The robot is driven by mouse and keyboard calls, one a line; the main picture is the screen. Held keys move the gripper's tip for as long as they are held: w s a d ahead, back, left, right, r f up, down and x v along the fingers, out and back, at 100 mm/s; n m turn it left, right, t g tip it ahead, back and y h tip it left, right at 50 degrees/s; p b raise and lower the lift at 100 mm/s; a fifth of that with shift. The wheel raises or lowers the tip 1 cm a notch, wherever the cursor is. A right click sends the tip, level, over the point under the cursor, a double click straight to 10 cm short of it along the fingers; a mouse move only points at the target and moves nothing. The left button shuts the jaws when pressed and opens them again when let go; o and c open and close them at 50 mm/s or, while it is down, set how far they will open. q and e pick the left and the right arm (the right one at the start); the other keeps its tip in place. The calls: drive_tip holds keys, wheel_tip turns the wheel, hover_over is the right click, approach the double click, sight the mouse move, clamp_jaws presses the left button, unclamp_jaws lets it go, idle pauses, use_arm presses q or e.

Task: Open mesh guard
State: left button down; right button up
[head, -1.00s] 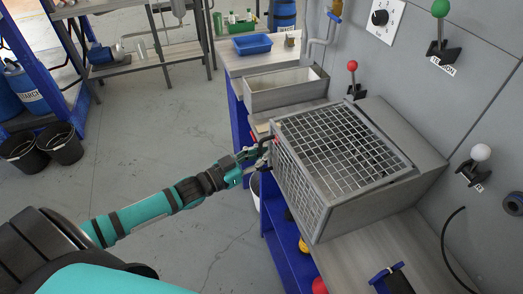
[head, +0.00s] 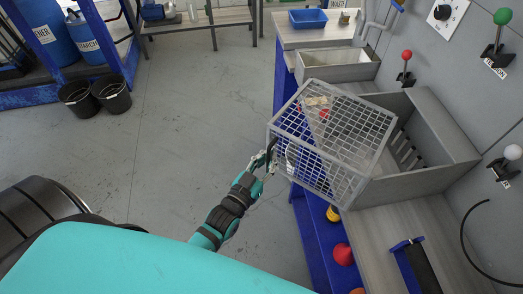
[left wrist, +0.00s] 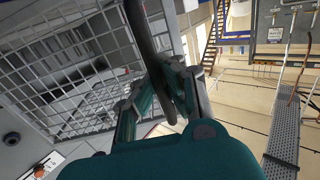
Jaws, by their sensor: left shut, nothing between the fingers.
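The mesh guard (head: 335,140), a grey wire grid in a frame, stands swung away from the grey metal box (head: 435,130), whose slotted inside shows at the right. In the head view my left gripper (head: 268,160) is at the guard's near left edge, beside its dark curved handle (head: 272,150). In the left wrist view the mesh (left wrist: 75,70) fills the left side, and the handle (left wrist: 140,35) runs down to the fingers (left wrist: 172,100). The fingers are shut with nothing between them; whether they touch the handle, I cannot tell. My right gripper is out of view.
A grey trough (head: 338,65) and a blue tray (head: 310,18) sit on the bench behind the box. Red (head: 406,62), green (head: 498,35) and white (head: 508,160) knobbed levers stand on the right. Open floor (head: 190,120) lies left of the bench.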

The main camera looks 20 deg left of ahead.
use_arm(q)
drive_tip(key=c, duration=2)
unclamp_jaws()
drive_tip(key=shift+s+a, duration=0.15)
drive_tip(key=shift+s, duration=0.45)
drive_tip(key=shift+o, duration=1)
drive_tip(key=shift+s+r, duration=0.1)
drive_tip(key=shift+s, duration=0.1)
drive_tip(key=shift+o, duration=2.1)
drive_tip(key=shift+w, duration=0.3)
drive_tip(key=shift+w+f, duration=0.2)
drive_tip(key=shift+w, duration=0.05)
drive_tip(key=s+a, duration=0.1)
drive_tip(key=s, duration=1.1)
drive_tip(key=shift+a, duration=0.1)
